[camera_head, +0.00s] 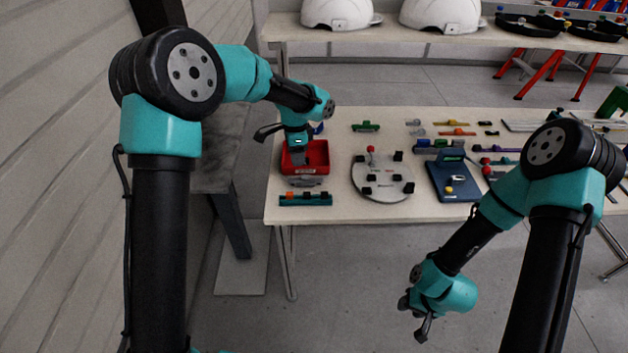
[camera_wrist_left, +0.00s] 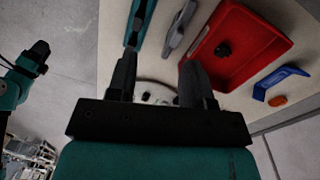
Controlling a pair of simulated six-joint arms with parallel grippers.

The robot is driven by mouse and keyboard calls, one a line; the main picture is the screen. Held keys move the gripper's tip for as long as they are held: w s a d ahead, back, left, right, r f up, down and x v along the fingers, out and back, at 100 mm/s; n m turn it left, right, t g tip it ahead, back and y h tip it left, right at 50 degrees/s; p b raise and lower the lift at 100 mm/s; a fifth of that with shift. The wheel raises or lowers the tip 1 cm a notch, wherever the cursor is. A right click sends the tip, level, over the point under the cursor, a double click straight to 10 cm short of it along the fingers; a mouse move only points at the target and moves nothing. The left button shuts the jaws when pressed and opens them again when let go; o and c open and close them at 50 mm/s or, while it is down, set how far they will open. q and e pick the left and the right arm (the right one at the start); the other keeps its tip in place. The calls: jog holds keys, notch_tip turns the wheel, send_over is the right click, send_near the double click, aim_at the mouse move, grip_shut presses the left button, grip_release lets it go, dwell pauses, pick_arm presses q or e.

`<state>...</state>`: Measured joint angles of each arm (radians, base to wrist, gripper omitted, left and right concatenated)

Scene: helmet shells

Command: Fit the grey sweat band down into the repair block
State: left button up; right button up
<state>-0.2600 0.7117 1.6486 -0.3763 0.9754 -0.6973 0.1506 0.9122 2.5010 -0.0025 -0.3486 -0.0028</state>
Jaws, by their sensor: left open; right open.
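A grey piece that looks like the sweat band (camera_head: 305,181) lies on the table between a red tray and a teal bar; it also shows in the left wrist view (camera_wrist_left: 179,28). The teal bar (camera_head: 320,200), with small dark blocks and an orange one, lies near the front edge. I cannot tell whether this bar is the repair block. My left gripper (camera_head: 298,157) is open over the red tray area; its two fingers show apart and empty in the left wrist view (camera_wrist_left: 158,78). My right gripper (camera_head: 412,316) is open and empty, away from the table's front edge.
The red tray (camera_head: 320,169) holds a small dark item. A round grey board (camera_head: 383,186) with dark blocks and a dark blue plate (camera_head: 450,193) stand to the right. Several coloured parts lie further back. White helmet shells (camera_head: 338,12) sit on a rear shelf.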

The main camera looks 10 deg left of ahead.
pick_arm(q)
jog(key=w+d+r+m, duration=0.2)
jog(key=w+r, duration=0.1)
jog(key=r, duration=0.1)
jog(key=shift+w+r+t, duration=0.2)
jog(key=shift+r+t, duration=0.2)
jog(key=shift+f, duration=0.1)
send_near(305, 175)
jog(key=f, duration=0.5)
jog(key=shift+d+f, duration=0.2)
jog(key=shift+d, duration=0.1)
jog(key=shift+f, duration=0.1)
jog(key=shift+a+f, duration=0.15)
jog(key=shift+f, duration=2.35)
jog(key=shift+c, duration=0.3)
grip_shut()
